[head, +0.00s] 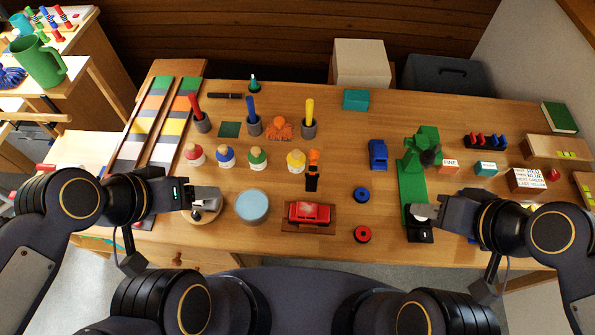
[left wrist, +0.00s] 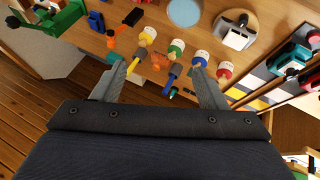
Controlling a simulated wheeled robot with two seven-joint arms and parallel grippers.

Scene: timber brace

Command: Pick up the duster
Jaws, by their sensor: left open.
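No thing is plainly a duster.
Round-topped jars, including a red one (head: 194,154), stand in a row. A pale blue disc (head: 252,206) and a red car (head: 308,213) on a wooden plate are at the front. A green stand (head: 412,185) is at right. A dark stick (head: 225,95) lies at the back.

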